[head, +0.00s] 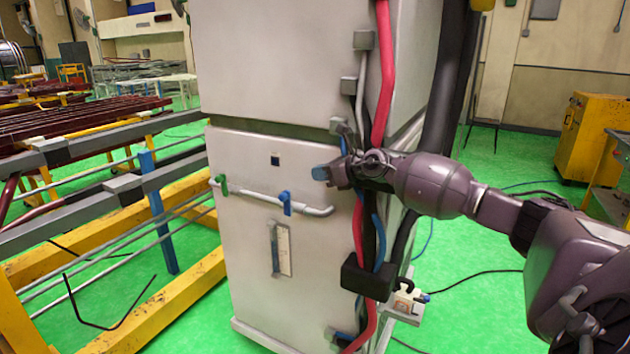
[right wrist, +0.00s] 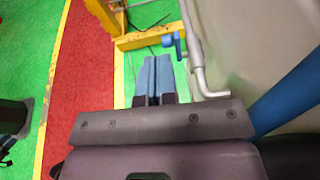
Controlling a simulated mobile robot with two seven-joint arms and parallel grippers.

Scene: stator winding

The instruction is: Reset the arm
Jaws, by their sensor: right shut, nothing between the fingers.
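My right arm comes in from the right in the head view. Its gripper (head: 325,174) is in front of the corner of a tall pale cabinet (head: 250,80), near the red and blue hoses. In the right wrist view the blue-tipped fingers of the right gripper (right wrist: 153,80) lie close together with nothing between them. A grey pipe handle (head: 260,194) with a green and a blue valve lever (head: 286,203) is on the cabinet front, left of the gripper. The pipe also shows in the right wrist view (right wrist: 200,65).
A red hose (head: 385,70) and a thick black hose (head: 447,80) run down the cabinet's right side. A yellow and grey rack (head: 120,330) stands at the left. A yellow cabinet (head: 590,135) is at the far right. Green floor (head: 490,240) is open behind my arm, with cables on it.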

